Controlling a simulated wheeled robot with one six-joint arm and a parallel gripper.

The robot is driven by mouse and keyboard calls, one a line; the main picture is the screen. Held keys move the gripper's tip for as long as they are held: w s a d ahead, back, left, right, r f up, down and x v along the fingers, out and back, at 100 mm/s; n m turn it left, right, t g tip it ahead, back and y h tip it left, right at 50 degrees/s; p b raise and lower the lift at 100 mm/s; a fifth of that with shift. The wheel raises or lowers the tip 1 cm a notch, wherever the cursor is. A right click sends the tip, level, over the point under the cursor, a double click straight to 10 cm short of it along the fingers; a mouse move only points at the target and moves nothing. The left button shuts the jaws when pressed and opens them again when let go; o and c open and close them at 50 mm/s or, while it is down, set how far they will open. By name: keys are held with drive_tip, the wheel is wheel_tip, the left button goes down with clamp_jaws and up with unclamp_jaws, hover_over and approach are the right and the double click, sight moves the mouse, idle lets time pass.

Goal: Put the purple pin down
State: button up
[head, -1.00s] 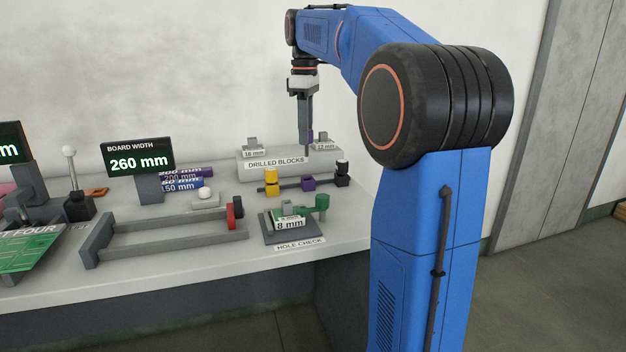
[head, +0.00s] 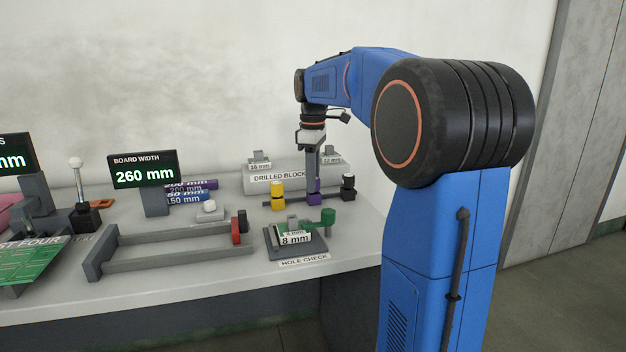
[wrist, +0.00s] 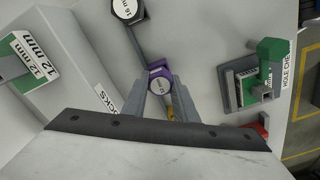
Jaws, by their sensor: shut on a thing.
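The purple pin (head: 314,188) is between the fingers of my gripper (head: 313,176), upright over the purple place in the dark pin rack (head: 296,200). In the wrist view its purple hexagonal head (wrist: 160,82) shows between the two grey fingers of my gripper (wrist: 162,98). The yellow pin (head: 277,192) stands to its left in the rack and the black pin (head: 348,185) to its right. The black pin's labelled head (wrist: 127,9) also shows in the wrist view. I cannot tell whether the purple pin is fully seated.
The drilled blocks stand (head: 280,182) is just behind the rack. The hole check fixture (head: 297,246) with its green handle (head: 327,216) is close in front. A grey board-width frame (head: 170,256) lies to the left.

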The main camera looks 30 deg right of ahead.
drive_tip(key=o, duration=1.1)
drive_tip(key=shift+f, duration=0.1)
drive_tip(key=shift+c, duration=0.2)
wheel_tip(320, 180, up, 12)
idle(0.3)
